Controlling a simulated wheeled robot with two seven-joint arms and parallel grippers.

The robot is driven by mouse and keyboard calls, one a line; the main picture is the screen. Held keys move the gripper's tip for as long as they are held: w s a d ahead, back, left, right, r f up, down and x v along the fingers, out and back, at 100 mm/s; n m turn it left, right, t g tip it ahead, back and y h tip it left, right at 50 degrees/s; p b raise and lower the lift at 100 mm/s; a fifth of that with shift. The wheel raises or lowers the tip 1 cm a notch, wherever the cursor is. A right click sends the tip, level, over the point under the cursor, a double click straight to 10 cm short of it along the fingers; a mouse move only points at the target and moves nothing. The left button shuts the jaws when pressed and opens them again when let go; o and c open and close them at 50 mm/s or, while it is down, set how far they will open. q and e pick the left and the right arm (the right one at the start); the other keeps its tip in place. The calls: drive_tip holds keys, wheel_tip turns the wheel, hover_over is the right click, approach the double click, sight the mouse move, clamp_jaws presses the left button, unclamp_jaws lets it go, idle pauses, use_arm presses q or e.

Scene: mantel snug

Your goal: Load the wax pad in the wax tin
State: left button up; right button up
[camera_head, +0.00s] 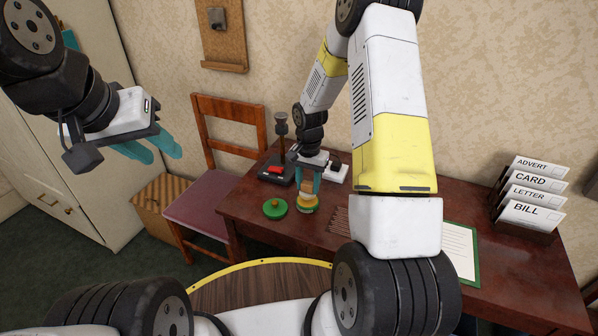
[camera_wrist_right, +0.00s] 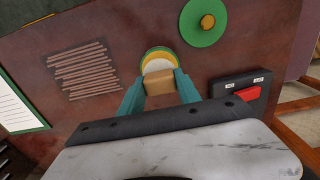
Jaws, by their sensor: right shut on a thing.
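My right gripper (camera_head: 308,186) is shut on the tan wax pad (camera_wrist_right: 172,95), which sits between its teal fingertips. The pad is at the near edge of the round wax tin (camera_wrist_right: 158,52), partly covering its pale inside; I cannot tell whether it touches the tin. The tin, yellow-rimmed with green, also shows under the right fingers in the head view (camera_head: 308,206). The green lid (camera_head: 275,208) with a small yellow knob lies flat on the desk beside the tin. My left gripper (camera_head: 148,147) is open and empty in the air, away from the desk.
The dark red desk (camera_head: 255,222) also bears a black box with a red switch (camera_head: 276,170), a row of thin brown sticks (camera_wrist_right: 82,70), a green-edged sheet (camera_head: 460,252) and a letter rack (camera_head: 522,222). A chair (camera_head: 215,195) stands to the left.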

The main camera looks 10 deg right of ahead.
sight(308, 183)
drive_tip(key=shift+r, duration=2.2)
